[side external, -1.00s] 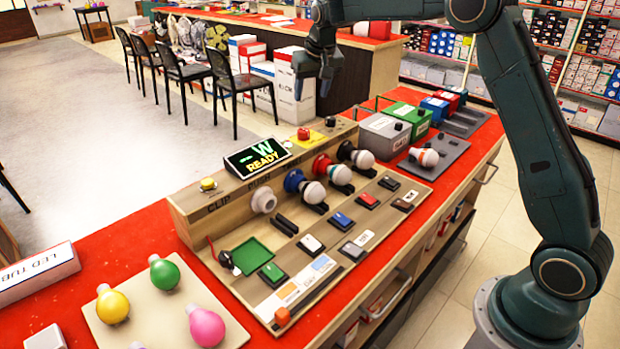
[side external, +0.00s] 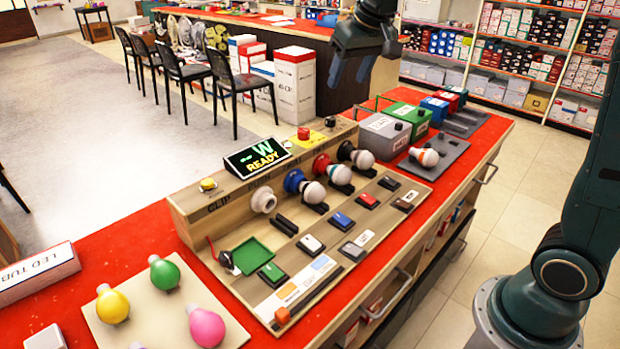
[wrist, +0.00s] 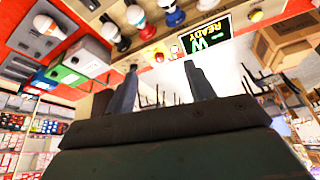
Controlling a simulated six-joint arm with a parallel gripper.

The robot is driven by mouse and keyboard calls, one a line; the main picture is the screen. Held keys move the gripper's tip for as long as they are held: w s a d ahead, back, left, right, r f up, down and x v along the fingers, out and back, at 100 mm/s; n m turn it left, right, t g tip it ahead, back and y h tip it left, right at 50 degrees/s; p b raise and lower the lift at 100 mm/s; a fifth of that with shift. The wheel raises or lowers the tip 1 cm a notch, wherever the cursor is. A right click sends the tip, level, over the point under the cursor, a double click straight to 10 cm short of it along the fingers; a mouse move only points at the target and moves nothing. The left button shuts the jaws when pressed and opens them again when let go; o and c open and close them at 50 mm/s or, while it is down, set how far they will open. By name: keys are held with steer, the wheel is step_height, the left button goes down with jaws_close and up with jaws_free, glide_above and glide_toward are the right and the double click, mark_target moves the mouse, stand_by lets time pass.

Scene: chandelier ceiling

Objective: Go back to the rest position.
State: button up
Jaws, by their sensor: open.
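My gripper (side external: 356,72) is high in the side view, above the far part of the red counter and well clear of everything on it. Its fingers point down, stand apart and hold nothing. In the wrist view the two fingers (wrist: 160,88) are spread with empty space between them. The wooden test panel (side external: 330,235) lies below and to the left of my gripper in the side view. Its display (side external: 257,157) reads "W READY". The display also shows upside down in the wrist view (wrist: 208,34).
Yellow, green and pink bulbs stand on a beige board (side external: 160,312) at the front left. Grey, green, blue and red boxes (side external: 410,120) stand at the counter's far end. A white and orange bulb (side external: 424,157) lies on a grey tray. The air above the counter is free.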

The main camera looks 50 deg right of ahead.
steer(key=s+a+f+n, duration=0.1)
steer(key=s+a+f, duration=0.1)
steer(key=s, duration=1.1)
steer(key=s+a+f+n+y, duration=0.1)
steer(key=s+a+f, duration=0.2)
steer(key=s, duration=1.1)
steer(key=shift+a+f+n+t, duration=0.25)
steer(key=shift+a+n+t, duration=0.05)
steer(key=shift+n+t, duration=0.1)
